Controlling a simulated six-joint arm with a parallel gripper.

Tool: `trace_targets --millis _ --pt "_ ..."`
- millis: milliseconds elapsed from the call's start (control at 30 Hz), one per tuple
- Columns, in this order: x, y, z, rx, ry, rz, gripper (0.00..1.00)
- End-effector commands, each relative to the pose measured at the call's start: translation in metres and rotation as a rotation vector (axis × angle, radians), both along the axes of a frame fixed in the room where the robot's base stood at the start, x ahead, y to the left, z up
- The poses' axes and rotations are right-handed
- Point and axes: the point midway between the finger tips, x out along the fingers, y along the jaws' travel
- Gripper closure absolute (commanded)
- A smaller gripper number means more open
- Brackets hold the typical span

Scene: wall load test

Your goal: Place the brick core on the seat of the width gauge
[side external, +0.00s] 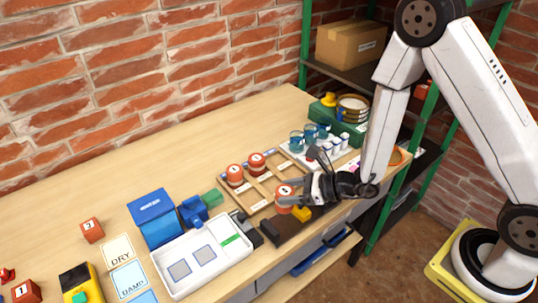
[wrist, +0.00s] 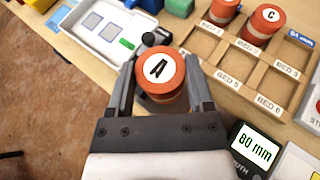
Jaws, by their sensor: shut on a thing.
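The brick core (wrist: 160,68) is a short red-orange cylinder with a white top marked A. My gripper (wrist: 161,86) is shut on it, one finger on each side. In the side view my gripper (side external: 296,197) comes from the right and holds the core (side external: 284,193) upright beside the bed rack. The width gauge's dark body (side external: 288,229) lies below and in front of it. Its display (wrist: 257,150) reads 80 mm in the wrist view. The seat is hidden behind the core and gripper, and I cannot tell whether the core touches it.
A wooden rack (side external: 266,187) with numbered beds holds two more cores (side external: 234,174), (side external: 256,161), close to my gripper. A white tray (side external: 203,256) stands to the left. Blue cups (side external: 297,140) and white pots stand behind. The table's front edge is near.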

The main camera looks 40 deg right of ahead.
Motion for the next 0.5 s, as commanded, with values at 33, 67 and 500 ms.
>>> trace_targets --millis 33,67,500 --pt "0.000 0.000 -0.002 0.001 0.000 0.000 1.00" --pt "0.001 0.000 -0.004 0.001 0.000 0.000 1.00" --pt "0.001 0.000 -0.039 0.001 0.000 0.000 1.00"
